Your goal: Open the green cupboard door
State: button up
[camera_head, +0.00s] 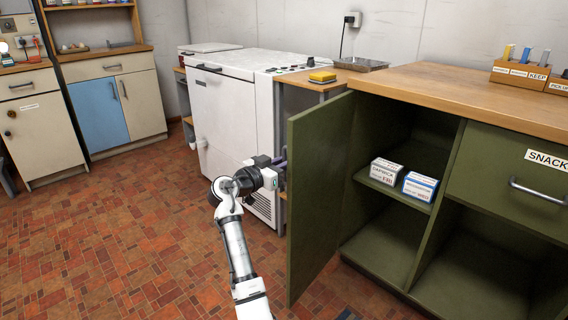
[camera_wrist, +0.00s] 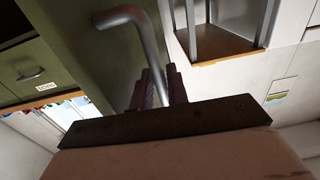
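The green cupboard door (camera_head: 318,190) stands swung wide open, its edge toward me, left of the cupboard opening. My gripper (camera_head: 281,165) is at the door's outer face on its left side, partly hidden by my wrist. In the wrist view, the grey bar handle (camera_wrist: 150,42) stands out from the green door (camera_wrist: 105,62). The handle runs down between the two dark fingers of my gripper (camera_wrist: 162,88), which sit close on either side of it. The exact contact is partly hidden by the gripper body.
The green cupboard (camera_head: 480,250) shows open shelves with two small boxes (camera_head: 403,179) on one. A white chest appliance (camera_head: 235,110) and a small wooden-topped stand (camera_head: 310,84) are behind the door. The tiled floor (camera_head: 120,240) at left is clear.

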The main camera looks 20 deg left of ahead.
jog(key=v, duration=1.3)
jog(key=shift+s+a+p, duration=0.25)
jog(key=shift+s+p, duration=0.1)
jog(key=shift+p, duration=0.1)
